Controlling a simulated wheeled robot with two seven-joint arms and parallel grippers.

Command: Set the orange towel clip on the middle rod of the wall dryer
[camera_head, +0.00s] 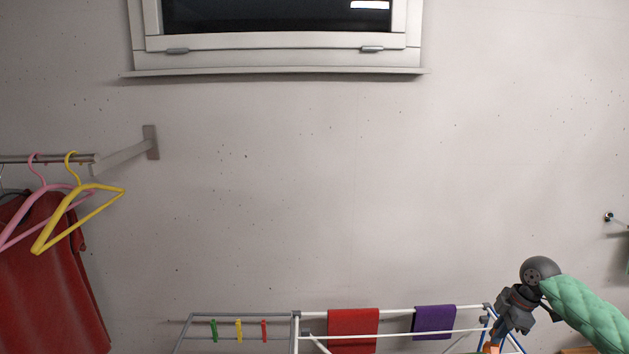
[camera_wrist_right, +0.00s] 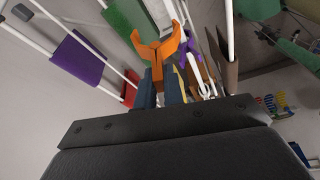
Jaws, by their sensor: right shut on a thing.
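My right gripper (camera_head: 494,342) is low at the right in the head view, by the right end of a drying rack. It is shut on the orange towel clip (camera_head: 489,349), of which only a small piece shows there. In the right wrist view the clip (camera_wrist_right: 158,48) stands out from between the fingertips (camera_wrist_right: 161,86), its two prongs pointing away. White rods of the dryer (camera_head: 296,333) run across the bottom of the head view and also show in the wrist view (camera_wrist_right: 45,14). I cannot tell which rod is the middle one. My left gripper is not in view.
A red cloth (camera_head: 352,330) and a purple cloth (camera_head: 434,320) hang on the rack. Green, yellow and red pegs (camera_head: 238,331) sit at its left. Pink and yellow hangers (camera_head: 76,205) and a red garment (camera_head: 45,280) hang far left.

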